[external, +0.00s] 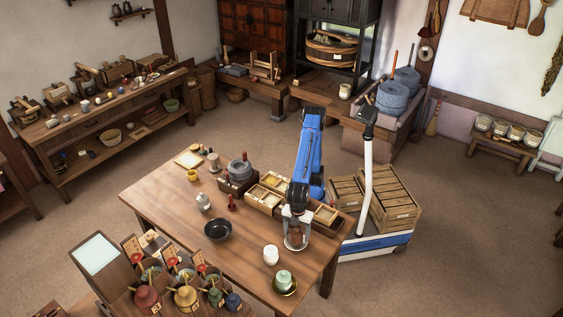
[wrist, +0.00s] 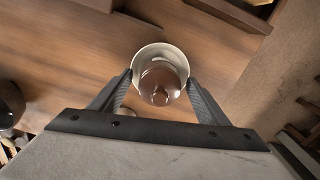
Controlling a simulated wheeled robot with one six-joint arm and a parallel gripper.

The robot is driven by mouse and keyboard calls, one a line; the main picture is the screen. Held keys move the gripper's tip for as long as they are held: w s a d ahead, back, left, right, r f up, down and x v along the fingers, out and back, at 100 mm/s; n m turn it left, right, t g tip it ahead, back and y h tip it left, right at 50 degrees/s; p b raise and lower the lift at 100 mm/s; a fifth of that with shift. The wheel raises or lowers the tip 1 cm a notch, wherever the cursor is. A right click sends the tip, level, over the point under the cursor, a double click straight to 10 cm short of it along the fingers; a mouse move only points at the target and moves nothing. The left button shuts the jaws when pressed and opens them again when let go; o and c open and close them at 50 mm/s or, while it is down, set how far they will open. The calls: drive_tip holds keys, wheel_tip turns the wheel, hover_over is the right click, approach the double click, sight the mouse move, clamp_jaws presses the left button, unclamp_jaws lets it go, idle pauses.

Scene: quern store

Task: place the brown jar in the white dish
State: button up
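The brown jar (wrist: 161,77), round with a knobbed lid, shows from above in the wrist view. The white dish (wrist: 145,58) shows as a pale ring around it, and the jar appears to stand inside that ring. My gripper (wrist: 160,76) has its two dark fingers on either side of the jar, with a narrow gap on each side, so it looks open. In the external view my gripper (external: 295,232) points down at the table's right part, over the brown jar (external: 295,240). The jar's contact with the dish floor is hidden.
A divided wooden tray (external: 262,197) and a grey quern (external: 240,170) stand behind. The table's left part is mostly clear.

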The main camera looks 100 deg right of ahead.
wheel_tip(320, 180, up, 12)
drive_tip(key=shift+r, duration=0.1)
idle(0.6)
drive_tip(key=shift+w+d+r, duration=0.1)
drive_tip(key=shift+w+d, duration=0.05)
drive_tip(key=shift+d, duration=0.05)
drive_tip(key=w+d+m, duration=0.1)
drive_tip(key=w+d, duration=0.4)
drive_tip(key=d, duration=0.3)
drive_tip(key=w+d+m, duration=0.1)
drive_tip(key=w+d, duration=0.3)
drive_tip(key=d, duration=0.5)
drive_tip(key=w+d+f+m+t+y, duration=0.15)
drive_tip(key=d+m, duration=0.25)
drive_tip(key=d, duration=1.7)
drive_tip(key=s+d+f+m+t, duration=0.1)
drive_tip(key=s+d+f, duration=0.3)
drive_tip(key=d, duration=0.4)
drive_tip(key=s+d+f+m+t+h, duration=0.1)
drive_tip(key=s+d+f+m, duration=0.1)
drive_tip(key=s+d+f, duration=0.3)
drive_tip(key=s+d+f+m+t, duration=0.1)
drive_tip(key=s+d+f, duration=0.3)
drive_tip(key=d+f, duration=0.4)
drive_tip(key=d+m, duration=0.1)
drive_tip(key=d, duration=0.2)
drive_tip(key=shift+s+d, duration=0.35)
